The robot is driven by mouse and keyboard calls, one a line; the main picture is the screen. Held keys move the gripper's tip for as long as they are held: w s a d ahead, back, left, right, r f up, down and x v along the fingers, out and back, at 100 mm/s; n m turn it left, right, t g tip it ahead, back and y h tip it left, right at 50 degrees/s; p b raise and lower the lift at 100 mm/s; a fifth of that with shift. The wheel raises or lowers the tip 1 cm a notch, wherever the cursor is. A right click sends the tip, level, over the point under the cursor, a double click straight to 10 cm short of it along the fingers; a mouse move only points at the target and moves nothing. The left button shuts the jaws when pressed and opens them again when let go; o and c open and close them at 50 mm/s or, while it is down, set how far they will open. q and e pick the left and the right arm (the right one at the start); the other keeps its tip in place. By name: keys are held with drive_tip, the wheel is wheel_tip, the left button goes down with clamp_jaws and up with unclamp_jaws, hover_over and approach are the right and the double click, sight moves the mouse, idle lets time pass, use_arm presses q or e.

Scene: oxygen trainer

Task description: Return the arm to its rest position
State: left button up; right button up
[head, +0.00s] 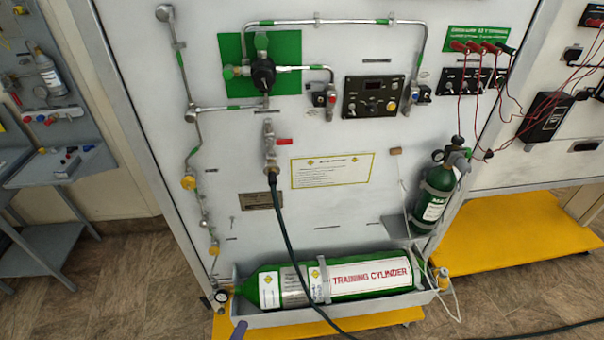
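Neither of my grippers can be made out in the head view, and no arm of mine shows clearly. The oxygen trainer panel (225,150) stands upright in front of me. A large green training cylinder (295,283) lies in a grey tray (290,318) at its foot. A smaller green cylinder (434,195) stands in a bracket at the panel's right. A black regulator (263,74) sits on a green plate at the upper left. A dark hose (291,245) hangs from the valve with the red handle (284,141).
A small purple-blue piece (240,330) shows at the bottom edge; I cannot tell what it is. Yellow bases (520,235) stand on the floor. Another panel with red leads (548,118) is at right, and a grey bench (62,165) at left. The hose crosses the floor at lower right.

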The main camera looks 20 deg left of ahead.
use_arm(q)
drive_tip(key=s+d+r+n+g+h+p, duration=0.1)
drive_tip(key=d+r+n+g+h, duration=0.1)
drive_tip(key=d+r+n, duration=0.3)
drive_tip(key=d+r+n+g+h, duration=0.1)
drive_tip(key=d+r+n+g, duration=0.15)
drive_tip(key=r, duration=0.55)
drive_tip(key=s+r+n+g, duration=0.2)
drive_tip(key=s+n+g, duration=0.4)
drive_tip(key=s, duration=0.3)
wheel_tip(320, 180, up, 37)
drive_tip(key=p, duration=3.8)
wheel_tip(320, 180, down, 75)
drive_tip(key=b, duration=7.5)
drive_tip(key=shift+d+r, duration=0.15)
drive_tip(key=shift+d, duration=0.05)
drive_tip(key=shift+w+t, duration=0.1)
drive_tip(key=shift+t, duration=0.15)
